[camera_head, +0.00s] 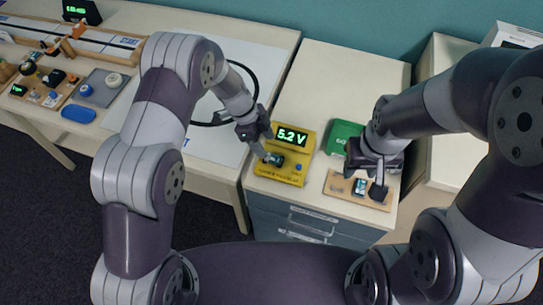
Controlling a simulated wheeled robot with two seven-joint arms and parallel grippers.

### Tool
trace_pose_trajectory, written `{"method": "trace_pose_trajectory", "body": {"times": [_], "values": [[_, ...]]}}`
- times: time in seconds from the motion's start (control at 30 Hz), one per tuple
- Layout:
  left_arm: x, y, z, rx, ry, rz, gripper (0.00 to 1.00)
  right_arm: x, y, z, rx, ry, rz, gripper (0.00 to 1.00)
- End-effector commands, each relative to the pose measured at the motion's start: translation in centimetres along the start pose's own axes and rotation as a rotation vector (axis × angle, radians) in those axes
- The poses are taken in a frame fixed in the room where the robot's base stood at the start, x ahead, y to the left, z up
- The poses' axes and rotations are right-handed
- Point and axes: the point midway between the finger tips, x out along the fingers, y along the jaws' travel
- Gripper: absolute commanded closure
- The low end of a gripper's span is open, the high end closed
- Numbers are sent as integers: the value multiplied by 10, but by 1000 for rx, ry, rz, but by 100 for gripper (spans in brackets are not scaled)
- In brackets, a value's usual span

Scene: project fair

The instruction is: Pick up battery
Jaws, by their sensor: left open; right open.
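A yellow tester (292,142) with a green "5.2 V" display stands on the cabinet top. A small dark piece (275,159) sits at its left, which may be a battery. My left gripper (264,146) is open just above the tester's left side, close to that piece; I cannot tell if they touch. A wooden board (341,187) lies to the right with a small dark and pale block (361,187) on it, which may also be a battery. My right gripper (372,178) is open over this board and hides part of it.
A green box (343,134) stands behind the wooden board, partly behind my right arm. A white table (215,146) at the left holds a black cable loop, wooden boards with parts and a blue dish (78,113). The cabinet top (340,75) behind the tester is clear.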

Motion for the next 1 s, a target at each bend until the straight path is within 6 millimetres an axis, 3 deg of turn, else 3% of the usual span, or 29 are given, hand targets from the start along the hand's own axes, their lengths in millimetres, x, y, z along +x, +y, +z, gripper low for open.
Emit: {"method": "trace_pose_trajectory", "body": {"times": [0.3, 0.53, 0.57, 0.7, 0.73, 1.0], "values": [[49, 5, 2, 0, 0, 2, 42, -16, 0, -2, 0, 0, 0, 57], [53, 5, 2, 0, -1, 0, 42, -15, 0, -2, 0, 0, 0, 57], [53, 5, 2, 0, -1, 0, 49, -15, 0, -2, 0, 0, 0, 57], [53, 5, 2, 0, -1, 0, 94, -15, 0, -2, 0, 0, 0, 57], [53, 5, 2, 0, -1, 0, 100, -15, 0, -2, 0, 0, 0, 57], [52, 5, 2, 0, -1, -1, 100, -14, 0, -2, 0, 0, 0, 57]]}}
